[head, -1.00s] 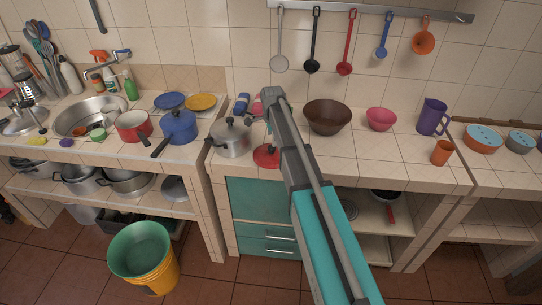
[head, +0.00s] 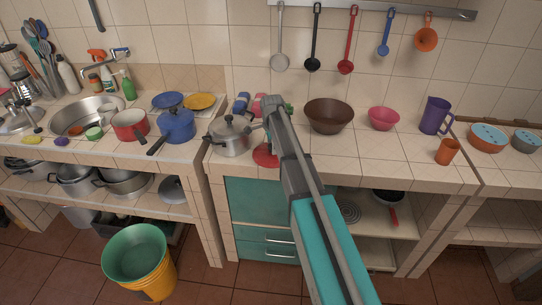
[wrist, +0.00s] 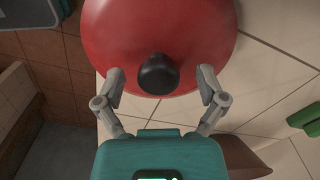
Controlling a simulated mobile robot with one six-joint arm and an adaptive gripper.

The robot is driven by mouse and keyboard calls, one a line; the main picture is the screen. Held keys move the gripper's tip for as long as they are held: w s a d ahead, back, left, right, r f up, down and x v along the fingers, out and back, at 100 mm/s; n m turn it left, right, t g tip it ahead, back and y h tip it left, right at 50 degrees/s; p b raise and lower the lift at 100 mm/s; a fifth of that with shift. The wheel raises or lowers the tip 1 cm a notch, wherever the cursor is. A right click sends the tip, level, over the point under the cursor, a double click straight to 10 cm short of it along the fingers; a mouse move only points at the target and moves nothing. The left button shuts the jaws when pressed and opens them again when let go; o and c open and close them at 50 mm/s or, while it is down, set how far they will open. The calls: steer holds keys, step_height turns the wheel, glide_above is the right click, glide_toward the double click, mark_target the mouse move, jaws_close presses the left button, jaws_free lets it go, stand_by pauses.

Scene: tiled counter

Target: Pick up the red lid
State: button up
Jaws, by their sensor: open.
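The red lid (head: 265,156) lies on the tiled counter, just right of the silver pot, partly hidden behind my arm in the head view. In the wrist view the red lid (wrist: 205,45) fills the upper middle, with its black knob (wrist: 157,74) facing the camera. My gripper (wrist: 160,78) is open in the wrist view, with one finger on each side of the knob and a gap on both sides. Whether the fingertips are level with the knob I cannot tell. In the head view the fingers are hidden behind my arm.
A silver pot (head: 232,138) stands close left of the lid. A brown bowl (head: 329,116) stands to the right. A green object (wrist: 303,118) lies at the right in the wrist view. The counter's front edge is close to the lid.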

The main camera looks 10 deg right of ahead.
stand_by(0.4)
jaws_close()
